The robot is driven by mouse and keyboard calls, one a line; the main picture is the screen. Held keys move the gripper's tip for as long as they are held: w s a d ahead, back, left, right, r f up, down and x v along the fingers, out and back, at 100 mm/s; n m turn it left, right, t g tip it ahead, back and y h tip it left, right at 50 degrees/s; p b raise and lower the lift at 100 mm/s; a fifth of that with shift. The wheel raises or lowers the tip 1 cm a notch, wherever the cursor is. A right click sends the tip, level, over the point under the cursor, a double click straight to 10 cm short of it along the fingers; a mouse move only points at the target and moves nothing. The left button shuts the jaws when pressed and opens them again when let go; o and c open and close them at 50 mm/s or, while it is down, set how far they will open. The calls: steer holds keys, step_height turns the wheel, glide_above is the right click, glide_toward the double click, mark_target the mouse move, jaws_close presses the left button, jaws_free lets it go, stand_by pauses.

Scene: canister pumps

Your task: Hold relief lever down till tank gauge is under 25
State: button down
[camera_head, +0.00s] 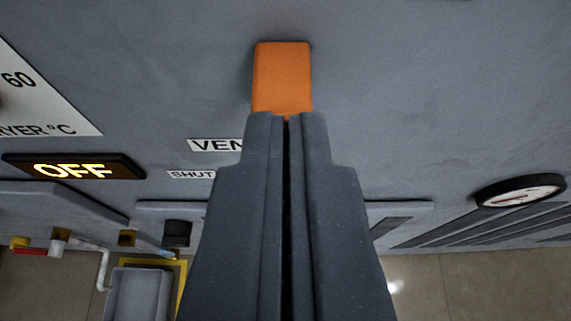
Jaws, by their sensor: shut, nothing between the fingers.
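An orange block-shaped handle (283,76), which may be the relief lever, stands out from the grey panel at the top middle. My gripper (287,116) is shut, with its fingertips at the handle's lower edge in the picture. Whether they touch it or only overlap it in view I cannot tell. The lower end of the handle is hidden behind the fingertips. A round white-faced dial gauge (520,191) with a black rim is at the right, seen very obliquely. Its number is not readable, and I cannot tell whether it is the tank gauge.
A lit OFF display (73,169) and a partly cut-off white plate (40,100) are at the left. A label beginning VEN (214,146) and another reading SHUT (190,175) are partly covered by my gripper. Pipes and a grey bin (142,292) stand below left.

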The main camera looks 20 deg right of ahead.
steer(key=s+a+r, duration=0.2)
steer(key=s+r, duration=0.5)
steer(key=r, duration=0.3)
steer(key=shift+s+r+p, duration=0.15)
steer(key=shift+s+p, duration=0.15)
stand_by(0.4)
steer(key=shift+a, duration=0.1)
